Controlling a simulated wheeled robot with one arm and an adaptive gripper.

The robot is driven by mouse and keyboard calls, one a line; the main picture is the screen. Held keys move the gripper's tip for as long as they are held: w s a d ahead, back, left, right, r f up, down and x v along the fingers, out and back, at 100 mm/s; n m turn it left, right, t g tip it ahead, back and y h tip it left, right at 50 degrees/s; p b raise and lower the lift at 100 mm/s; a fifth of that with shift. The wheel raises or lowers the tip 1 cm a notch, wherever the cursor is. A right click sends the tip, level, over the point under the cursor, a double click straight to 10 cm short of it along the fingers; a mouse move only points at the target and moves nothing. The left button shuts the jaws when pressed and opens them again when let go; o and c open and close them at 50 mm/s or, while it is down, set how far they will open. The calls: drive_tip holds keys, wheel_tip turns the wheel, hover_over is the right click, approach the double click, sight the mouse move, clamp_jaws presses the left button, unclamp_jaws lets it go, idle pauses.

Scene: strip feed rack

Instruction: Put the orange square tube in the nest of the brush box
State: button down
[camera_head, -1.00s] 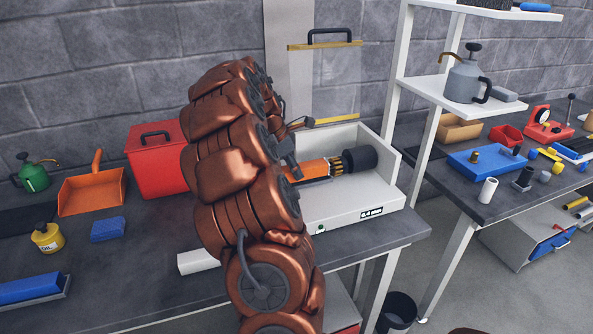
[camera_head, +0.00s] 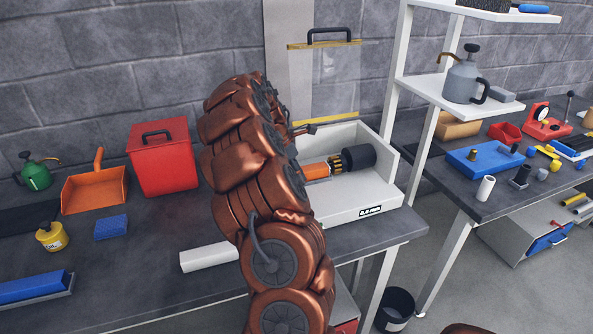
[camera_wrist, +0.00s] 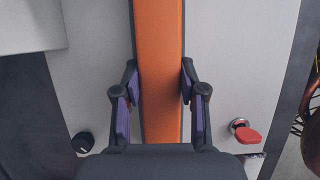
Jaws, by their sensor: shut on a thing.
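The orange square tube (camera_head: 318,170) shows in the head view inside the white brush box (camera_head: 345,205), its right end at the yellow-tipped bristles of the dark round brush (camera_head: 359,158). My arm hides its left part. In the wrist view the tube (camera_wrist: 161,50) runs straight up the picture between the fingers of my gripper (camera_wrist: 159,80), which is shut on it. The box's pale surface lies beneath. I cannot tell whether the tube rests fully in the nest, which is hidden.
A red box (camera_head: 163,165), an orange dustpan (camera_head: 95,188) and a white bar (camera_head: 208,257) lie left of my arm. A clear panel (camera_head: 322,85) stands behind the brush box. The wrist view shows a red knob (camera_wrist: 248,135) and a black knob (camera_wrist: 83,143).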

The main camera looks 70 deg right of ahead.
drive_tip(key=c, duration=0.7)
unclamp_jaws()
drive_tip(key=shift+f, duration=0.1)
drive_tip(key=shift+o, duration=0.2)
drive_tip(key=b+v, duration=0.3)
drive_tip(key=v, duration=0.9)
drive_tip(key=w+a+r+m, duration=0.1)
drive_tip(key=w+a, duration=0.1)
drive_tip(key=a, duration=0.5)
drive_tip(key=w+a+r+m, duration=0.1)
drive_tip(key=w+a+m, duration=0.15)
drive_tip(key=a, duration=0.35)
drive_tip(key=a+f+m+t+y, duration=0.1)
drive_tip(key=a+f+m+t, duration=0.1)
drive_tip(key=a, duration=1.6)
drive_tip(key=s+a+f+m, duration=0.1)
drive_tip(key=s+a+f, duration=0.2)
drive_tip(key=a, duration=0.4)
drive_tip(key=s+a+f+m+y, duration=0.1)
drive_tip(key=s+a+f, duration=0.1)
drive_tip(key=s+a, duration=0.4)
drive_tip(key=s+a+f+m+y, duration=0.1)
drive_tip(key=s+a+f, duration=0.2)
drive_tip(key=a, duration=0.6)
drive_tip(key=shift+s+a+f, duration=0.3)
drive_tip(key=shift+s+f, duration=0.05)
drive_tip(key=shift+s, duration=0.75)
